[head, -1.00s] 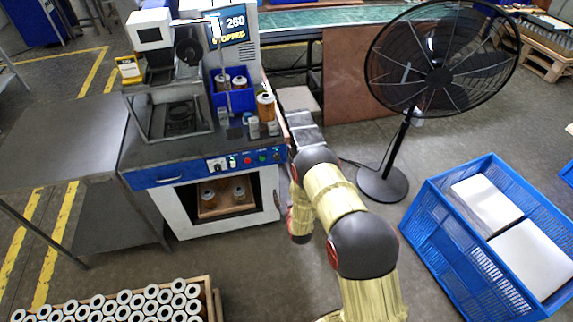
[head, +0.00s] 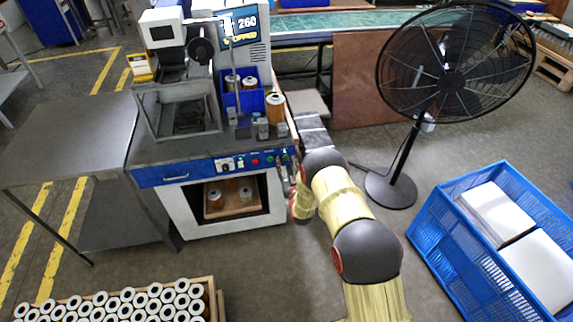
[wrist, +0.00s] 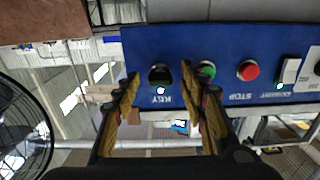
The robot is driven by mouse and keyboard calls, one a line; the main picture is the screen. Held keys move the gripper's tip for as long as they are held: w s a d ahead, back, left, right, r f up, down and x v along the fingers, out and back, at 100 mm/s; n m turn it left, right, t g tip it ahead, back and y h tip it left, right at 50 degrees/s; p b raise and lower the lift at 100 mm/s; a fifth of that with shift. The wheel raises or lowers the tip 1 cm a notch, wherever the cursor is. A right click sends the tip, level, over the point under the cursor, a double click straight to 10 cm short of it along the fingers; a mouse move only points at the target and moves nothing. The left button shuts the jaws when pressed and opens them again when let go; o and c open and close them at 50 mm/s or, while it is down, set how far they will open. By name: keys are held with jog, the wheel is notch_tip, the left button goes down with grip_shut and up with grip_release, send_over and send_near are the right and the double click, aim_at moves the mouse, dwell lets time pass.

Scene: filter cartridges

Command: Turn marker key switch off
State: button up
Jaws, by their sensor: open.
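The key switch (wrist: 160,74) is a round dark switch on the blue control panel, with its KEY label upside down in the wrist view. A small bright white dot sits beside its label. My gripper (wrist: 160,82) is open, one finger on each side of the switch in the picture. I cannot tell whether the fingers touch the switch or the panel. Which way the key points is too dark to tell. In the head view my gripper (head: 285,172) is at the right end of the machine's panel (head: 201,170), small and partly hidden by my arm.
In the wrist view a green button (wrist: 207,69) lies close by my right finger. A red STOP button (wrist: 248,70) and a white switch (wrist: 290,70) are farther right. A large fan (head: 452,83) and a blue crate (head: 440,220) stand right of my arm.

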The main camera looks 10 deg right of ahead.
jog(key=shift+w, duration=0.15)
jog(key=shift+c, duration=0.7)
grip_shut()
jog(key=shift+n, duration=0.3)
jog(key=shift+n+b, duration=4.35)
jog(key=shift+n, duration=4.35)
jog(key=shift+a, duration=0.1)
